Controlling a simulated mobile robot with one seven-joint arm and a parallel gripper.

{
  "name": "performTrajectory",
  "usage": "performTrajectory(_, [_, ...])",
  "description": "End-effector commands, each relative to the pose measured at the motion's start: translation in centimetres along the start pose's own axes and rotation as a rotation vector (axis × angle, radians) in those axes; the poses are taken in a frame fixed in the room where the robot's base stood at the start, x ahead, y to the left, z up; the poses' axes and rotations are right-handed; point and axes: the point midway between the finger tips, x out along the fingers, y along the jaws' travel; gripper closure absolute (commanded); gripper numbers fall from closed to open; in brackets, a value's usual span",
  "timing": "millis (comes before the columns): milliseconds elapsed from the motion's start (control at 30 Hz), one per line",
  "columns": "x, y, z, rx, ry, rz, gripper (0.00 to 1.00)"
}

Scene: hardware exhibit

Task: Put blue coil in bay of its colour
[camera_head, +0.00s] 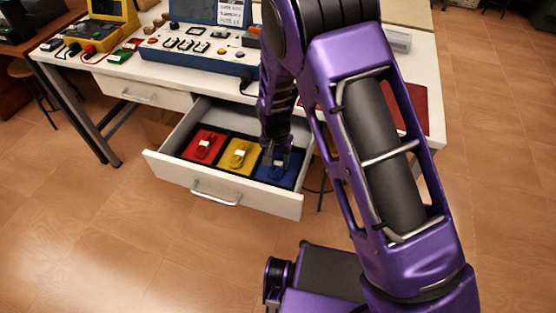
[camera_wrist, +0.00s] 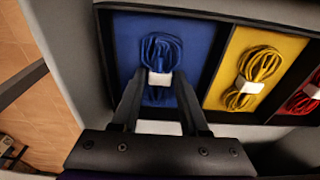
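The blue coil (camera_wrist: 161,50), with a white band, is at the blue bay (camera_wrist: 203,32) of the drawer insert; it also shows in the head view (camera_head: 278,165). The wrist view looks down on it with blue floor around it. My gripper (camera_wrist: 160,78) points down over this bay, its two fingers apart on either side of the coil's white band. A small gap seems to show beside the band, so the fingers look open. Whether they touch the coil is hard to tell. In the head view my gripper (camera_head: 276,155) partly hides the coil.
The open drawer (camera_head: 228,200) also holds a yellow coil (camera_head: 239,154) in a yellow bay and a red coil (camera_head: 205,146) in a red bay. The white bench (camera_head: 120,70) above carries a blue-framed panel (camera_head: 200,45) and a yellow instrument (camera_head: 108,22). Drawer walls stand close around my gripper.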

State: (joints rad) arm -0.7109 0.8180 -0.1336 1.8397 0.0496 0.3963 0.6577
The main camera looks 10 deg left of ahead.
Motion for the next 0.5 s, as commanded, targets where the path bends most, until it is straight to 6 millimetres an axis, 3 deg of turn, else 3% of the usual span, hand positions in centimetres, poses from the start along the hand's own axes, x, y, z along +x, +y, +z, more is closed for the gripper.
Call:
performTrajectory(100, [0.0,0.0,0.0,0.000,0.000,0.000,0.36])
performTrajectory(367, [-0.1,0.0,0.0,0.000,0.000,0.000,0.36])
performTrajectory(500, [-1.1,-0.1,-0.1,0.000,0.001,-0.001,0.36])
